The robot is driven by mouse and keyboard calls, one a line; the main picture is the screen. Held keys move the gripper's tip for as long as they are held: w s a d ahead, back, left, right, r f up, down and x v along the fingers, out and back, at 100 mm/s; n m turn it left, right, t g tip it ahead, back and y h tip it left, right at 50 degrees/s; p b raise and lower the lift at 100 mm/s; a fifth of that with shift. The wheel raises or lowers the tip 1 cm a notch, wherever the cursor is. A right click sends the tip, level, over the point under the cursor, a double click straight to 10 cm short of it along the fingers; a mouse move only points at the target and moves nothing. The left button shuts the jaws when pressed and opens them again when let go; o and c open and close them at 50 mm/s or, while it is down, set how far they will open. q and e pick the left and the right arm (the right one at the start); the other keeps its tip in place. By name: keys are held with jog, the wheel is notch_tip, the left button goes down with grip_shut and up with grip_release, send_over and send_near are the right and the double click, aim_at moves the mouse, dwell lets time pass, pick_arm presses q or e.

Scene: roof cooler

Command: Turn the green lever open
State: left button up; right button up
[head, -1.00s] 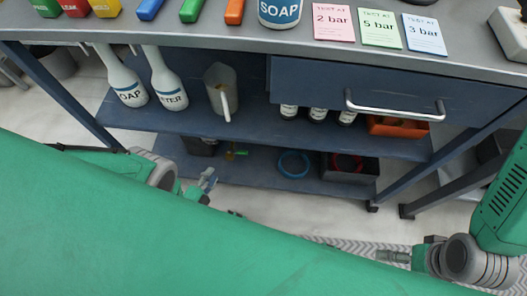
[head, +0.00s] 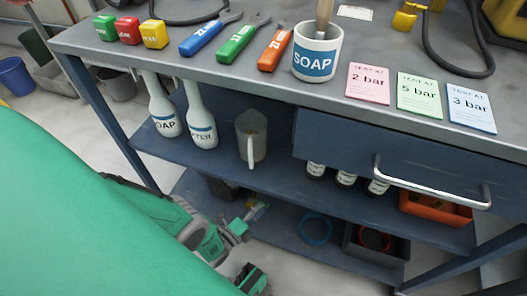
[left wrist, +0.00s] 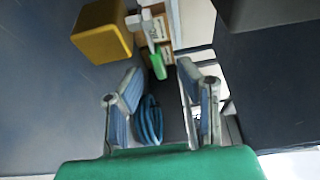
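The green lever (left wrist: 157,65) shows in the left wrist view, hanging below a grey valve body (left wrist: 148,26). My left gripper (left wrist: 162,78) is open, its two fingers well apart; the lever appears beyond and roughly between the fingertips. I cannot tell if they touch it. In the head view my left gripper (head: 238,224) is low beside the lower shelf, near a small yellow and green item (head: 253,206), too small and covered to make out well. My right gripper is not in view.
A yellow box (left wrist: 101,32) is left of the lever, and a blue hose coil (left wrist: 149,120) shows between the fingers. The lower shelf (head: 285,234) lies under the middle shelf (head: 220,172). A dark bin (head: 372,246) stands to the right.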

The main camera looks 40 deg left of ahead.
pick_arm(q)
jog(key=shift+w, duration=0.9)
jog(key=shift+w+a+f, duration=0.15)
jog(key=shift+w+a, duration=0.1)
jog(key=shift+w, duration=0.05)
jog(key=shift+d, duration=0.25)
grip_shut()
jog(key=shift+s, duration=0.15)
